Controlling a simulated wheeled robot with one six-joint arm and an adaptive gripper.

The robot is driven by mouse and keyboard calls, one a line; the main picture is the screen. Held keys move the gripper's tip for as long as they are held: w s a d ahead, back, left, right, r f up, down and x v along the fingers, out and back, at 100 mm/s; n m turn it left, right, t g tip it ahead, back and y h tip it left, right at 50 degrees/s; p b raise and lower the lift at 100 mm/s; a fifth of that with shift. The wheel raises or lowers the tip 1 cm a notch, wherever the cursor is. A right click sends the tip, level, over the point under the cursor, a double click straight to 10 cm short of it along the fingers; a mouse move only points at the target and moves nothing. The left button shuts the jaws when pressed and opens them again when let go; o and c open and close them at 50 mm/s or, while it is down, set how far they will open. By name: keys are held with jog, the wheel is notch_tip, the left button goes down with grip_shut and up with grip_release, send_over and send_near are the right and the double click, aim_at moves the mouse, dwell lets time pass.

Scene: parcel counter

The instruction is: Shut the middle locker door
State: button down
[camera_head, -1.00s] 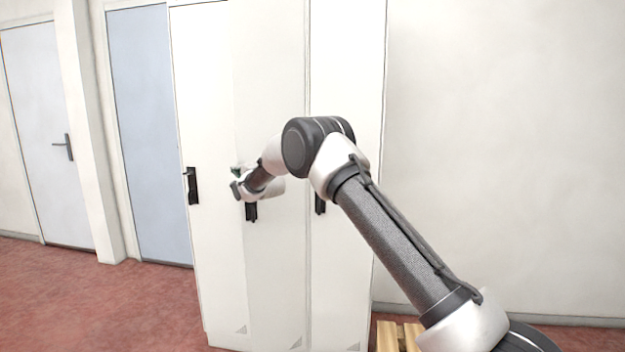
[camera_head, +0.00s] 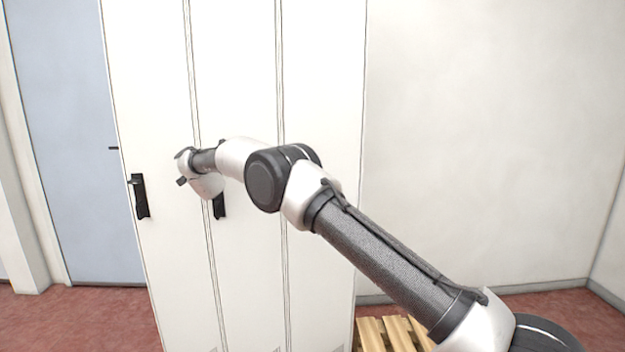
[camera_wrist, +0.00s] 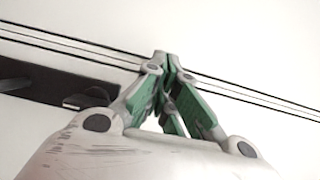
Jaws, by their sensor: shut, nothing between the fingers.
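The white locker has three tall narrow doors side by side. The middle locker door (camera_head: 240,90) stands flush with its neighbours, with thin dark seams on both sides. Its black handle (camera_head: 218,206) shows just below my wrist, and a dark handle lies at the left of the wrist view (camera_wrist: 50,85). My gripper (camera_head: 182,168) is at the seam between the left and middle doors, above handle height. In the wrist view, its green-padded fingers (camera_wrist: 165,64) are shut and empty, the tips over the seam lines. Whether they touch the door I cannot tell.
The left locker door (camera_head: 150,80) is flush, with a black handle (camera_head: 139,196). My arm covers part of the right locker door (camera_head: 322,90) and its handle. A wooden pallet (camera_head: 392,335) lies on the floor at lower right. A blue door (camera_head: 65,140) is at left.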

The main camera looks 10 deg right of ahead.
jog(key=shift+w+r, duration=0.1)
jog(key=shift+w, duration=0.4)
jog(key=shift+d, duration=0.15)
